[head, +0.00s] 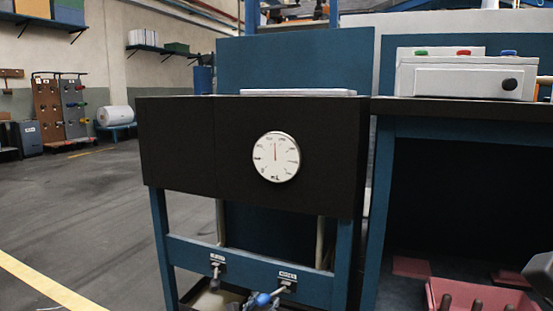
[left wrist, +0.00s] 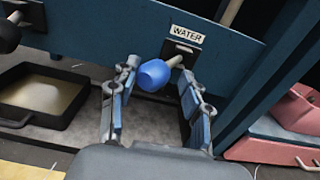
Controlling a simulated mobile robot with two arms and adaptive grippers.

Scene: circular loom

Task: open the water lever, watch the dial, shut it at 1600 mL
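The water lever (left wrist: 180,58) has a blue knob and sits under a WATER label on the blue frame; it also shows in the head view (head: 264,299). My left gripper (left wrist: 161,84) is open, with one finger on each side of the blue knob and no clear contact. In the head view my left gripper (head: 258,304) is small at the bottom edge, partly cut off. The round white dial (head: 276,157) is on the dark panel above. Its thin needle points about straight up; the numbers are too small to read.
A second lever (head: 215,282) with a dark handle hangs left of the water lever. A black tray (left wrist: 40,100) with tan contents lies below left. A pink bin (head: 480,295) stands at lower right. A grey control box (head: 465,77) sits on the right bench.

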